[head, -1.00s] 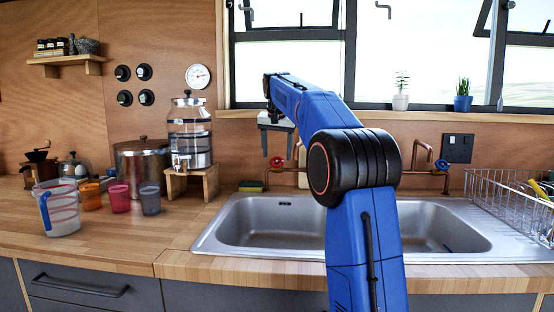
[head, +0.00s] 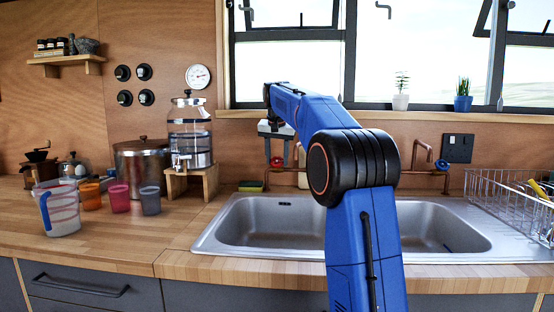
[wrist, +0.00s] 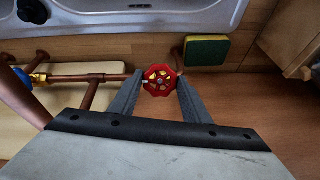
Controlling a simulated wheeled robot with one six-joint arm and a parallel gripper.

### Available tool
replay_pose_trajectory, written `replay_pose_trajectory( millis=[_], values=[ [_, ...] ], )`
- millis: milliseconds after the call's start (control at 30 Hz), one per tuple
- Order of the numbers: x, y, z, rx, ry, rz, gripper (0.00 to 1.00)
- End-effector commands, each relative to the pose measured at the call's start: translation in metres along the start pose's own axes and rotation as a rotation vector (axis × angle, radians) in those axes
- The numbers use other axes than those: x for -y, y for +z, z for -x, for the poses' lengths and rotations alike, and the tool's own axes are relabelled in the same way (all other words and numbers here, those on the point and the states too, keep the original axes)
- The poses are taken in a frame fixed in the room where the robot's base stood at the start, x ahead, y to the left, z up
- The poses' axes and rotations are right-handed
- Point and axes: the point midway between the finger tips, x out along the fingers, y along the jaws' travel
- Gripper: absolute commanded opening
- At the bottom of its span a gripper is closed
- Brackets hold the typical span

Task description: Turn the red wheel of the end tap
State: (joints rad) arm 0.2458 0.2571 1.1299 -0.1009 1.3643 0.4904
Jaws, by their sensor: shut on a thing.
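The red wheel (wrist: 159,80) sits at the end of the copper pipe. In the wrist view my gripper (wrist: 158,82) has one finger on each side of it, shut on its rim. In the head view the red wheel (head: 277,162) shows just below my gripper (head: 277,151), behind the sink's left back edge. The copper tap pipe (wrist: 88,79) runs left from the wheel in the wrist view. A blue wheel (head: 442,165) is at the pipe's right end in the head view. My arm hides the middle of the pipe.
A green and yellow sponge (wrist: 207,51) lies close to the wheel. The steel sink (head: 270,235) is in front. A drink dispenser (head: 190,135) on a wooden stand is to the left, and a dish rack (head: 505,195) to the right.

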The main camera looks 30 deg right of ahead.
Motion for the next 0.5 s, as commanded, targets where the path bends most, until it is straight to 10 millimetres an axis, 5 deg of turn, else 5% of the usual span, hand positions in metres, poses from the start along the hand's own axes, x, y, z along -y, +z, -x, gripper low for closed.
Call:
replay_pose_trajectory(
  millis=[500],
  values=[
    [0.0021,0.0003,0.0002,0.000,0.064,0.258,0.21]
  ],
)
